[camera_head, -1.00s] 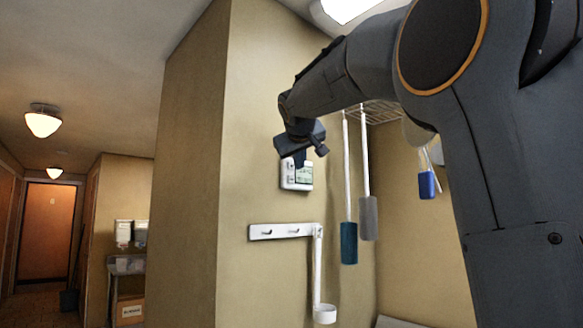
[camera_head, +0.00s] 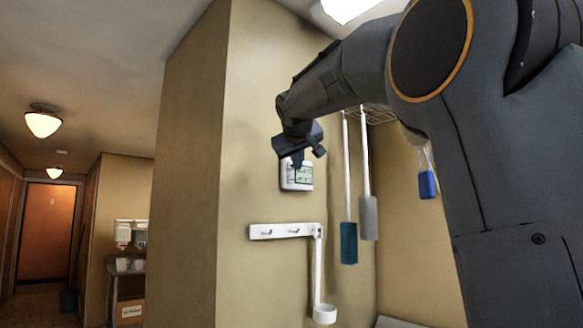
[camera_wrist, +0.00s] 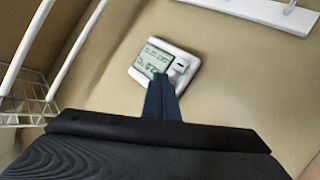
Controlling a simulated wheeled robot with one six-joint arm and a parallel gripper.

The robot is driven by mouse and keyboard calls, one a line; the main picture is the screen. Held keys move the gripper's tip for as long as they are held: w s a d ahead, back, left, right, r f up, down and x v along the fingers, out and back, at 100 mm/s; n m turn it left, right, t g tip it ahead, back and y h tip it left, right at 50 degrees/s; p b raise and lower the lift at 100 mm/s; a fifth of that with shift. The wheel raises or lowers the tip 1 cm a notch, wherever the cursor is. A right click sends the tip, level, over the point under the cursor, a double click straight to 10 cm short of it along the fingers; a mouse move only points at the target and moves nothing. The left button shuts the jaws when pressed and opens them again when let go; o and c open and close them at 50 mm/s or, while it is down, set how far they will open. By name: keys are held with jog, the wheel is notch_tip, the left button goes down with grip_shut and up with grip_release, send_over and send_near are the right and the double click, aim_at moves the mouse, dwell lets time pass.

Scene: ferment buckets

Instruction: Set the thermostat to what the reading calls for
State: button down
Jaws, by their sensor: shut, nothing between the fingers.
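The thermostat (camera_head: 303,178) is a small white box with a grey screen, fixed to the tan wall. In the wrist view the thermostat (camera_wrist: 152,62) shows its screen with dark digits too small to read surely, and pale buttons beside it. My gripper (camera_head: 297,163) is shut and empty, its fingertips in front of the thermostat. In the wrist view the shut fingers (camera_wrist: 163,90) overlap the thermostat's lower edge and hide part of its button side. I cannot tell whether the fingertips touch it.
A white hook rail (camera_head: 283,231) with a long ladle (camera_head: 324,313) is below the thermostat. Long-handled teal (camera_head: 348,243) and grey (camera_head: 368,218) brushes hang to the right, near a wire rack (camera_wrist: 25,98). A blue item (camera_head: 427,184) hangs farther right. A corridor opens at left.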

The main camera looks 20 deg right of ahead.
jog(key=shift+w+a, duration=0.15)
jog(key=shift+w, duration=0.25)
dwell(0.5)
dwell(0.3)
jog(key=shift+s+d, duration=0.3)
jog(key=shift+s, duration=0.45)
jog(key=s, duration=0.1)
jog(key=s+d+b, duration=0.1)
jog(key=s, duration=0.1)
jog(key=s+d, duration=0.1)
jog(key=shift+s, duration=0.35)
dwell(2.3)
